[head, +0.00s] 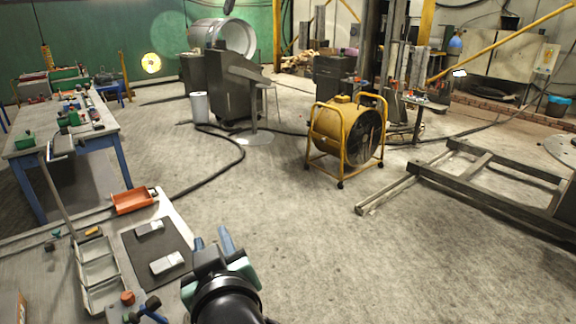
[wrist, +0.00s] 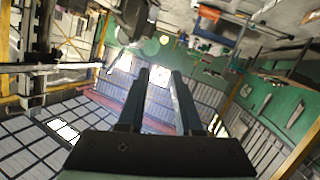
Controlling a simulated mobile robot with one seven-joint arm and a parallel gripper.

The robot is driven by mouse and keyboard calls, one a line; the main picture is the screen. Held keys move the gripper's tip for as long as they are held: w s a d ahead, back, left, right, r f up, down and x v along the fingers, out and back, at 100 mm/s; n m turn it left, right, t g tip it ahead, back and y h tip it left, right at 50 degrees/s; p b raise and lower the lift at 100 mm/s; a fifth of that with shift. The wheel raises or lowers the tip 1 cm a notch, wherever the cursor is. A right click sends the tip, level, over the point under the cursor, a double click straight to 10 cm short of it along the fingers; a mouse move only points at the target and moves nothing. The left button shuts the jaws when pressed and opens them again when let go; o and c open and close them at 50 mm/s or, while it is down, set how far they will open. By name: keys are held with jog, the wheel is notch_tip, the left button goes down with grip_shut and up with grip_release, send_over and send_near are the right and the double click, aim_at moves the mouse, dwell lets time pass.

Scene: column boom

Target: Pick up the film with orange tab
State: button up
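I cannot make out a film with an orange tab for certain in either view. In the head view, two small pale flat items, a rear one (head: 149,228) and a front one (head: 167,262), lie apart on a dark mat (head: 150,245) on the near left table. Any tab on them is too small to tell. My gripper (head: 212,236) is to the right of the mat, its fingers pointing away. In the wrist view my gripper (wrist: 160,72) is open, with a clear gap and nothing held between the fingers. The wrist view faces the room, tilted, not the mat.
A white divided tray (head: 97,272) stands left of the mat, and an orange bin (head: 133,200) behind it. A knob-topped item (head: 127,297) is at the front. A yellow-framed fan (head: 345,135) stands on the floor. The floor right of my gripper is open.

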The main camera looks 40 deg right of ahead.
jog(key=s+d+f+g+p, duration=0.2)
jog(key=s+d+f+g, duration=0.25)
jog(key=f, duration=0.45)
jog(key=s+f+g+y+p, duration=0.25)
jog(key=s+f+g, duration=0.25)
jog(key=s+f, duration=0.45)
jog(key=s+f+g+y+p, duration=0.1)
jog(key=s+f+g+p, duration=0.35)
jog(key=s, duration=0.85)
jog(key=shift+n+g, duration=0.3)
notch_tip(320, 180, down, 9)
jog(key=shift+s+b, duration=0.1)
jog(key=shift+b, duration=0.35)
jog(key=shift+d+f+p, duration=0.1)
jog(key=shift+f+p, duration=0.4)
jog(key=shift+f, duration=2.7)
grip_shut()
